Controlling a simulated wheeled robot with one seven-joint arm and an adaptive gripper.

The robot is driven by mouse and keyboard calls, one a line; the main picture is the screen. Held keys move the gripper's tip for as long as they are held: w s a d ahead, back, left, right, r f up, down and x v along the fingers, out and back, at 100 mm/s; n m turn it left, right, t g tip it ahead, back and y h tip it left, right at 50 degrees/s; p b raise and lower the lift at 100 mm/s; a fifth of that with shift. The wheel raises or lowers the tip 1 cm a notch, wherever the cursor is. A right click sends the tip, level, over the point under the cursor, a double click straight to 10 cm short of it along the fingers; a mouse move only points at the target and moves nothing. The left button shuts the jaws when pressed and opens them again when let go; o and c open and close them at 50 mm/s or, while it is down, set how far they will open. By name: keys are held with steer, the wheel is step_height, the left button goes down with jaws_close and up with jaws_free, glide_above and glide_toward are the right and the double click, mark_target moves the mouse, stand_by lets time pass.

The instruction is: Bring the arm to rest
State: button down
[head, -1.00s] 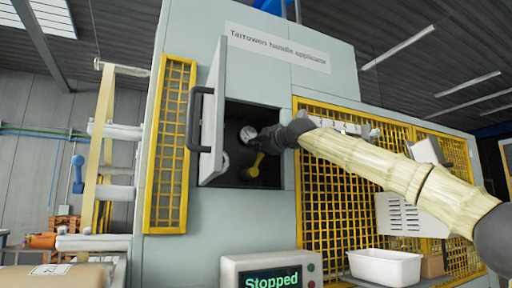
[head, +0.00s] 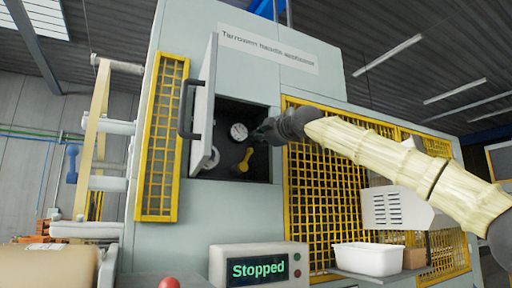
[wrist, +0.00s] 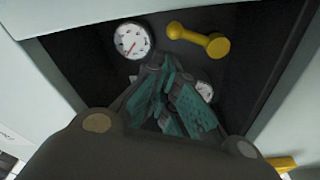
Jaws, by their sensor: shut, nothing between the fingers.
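My gripper (head: 258,133) reaches from the right to the open compartment (head: 215,135) of the grey machine. In the wrist view its teal-padded fingers (wrist: 172,82) are closed together and hold nothing. They point into the dark recess. A yellow lever (head: 243,161) sits inside, below and left of the gripper in the head view; it also shows in the wrist view (wrist: 198,40), apart from the fingers. A round white dial (head: 238,131) is beside the fingertips in the head view and shows in the wrist view (wrist: 132,40). A second dial (wrist: 204,90) is partly hidden behind the fingers.
The compartment door (head: 203,100) stands open on the left, with a dark handle (head: 187,105). Yellow mesh guards (head: 325,200) flank the opening.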

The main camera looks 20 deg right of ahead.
steer(key=shift+v, duration=1.05)
steer(key=shift+d, duration=0.25)
steer(key=shift+w+a, duration=0.1)
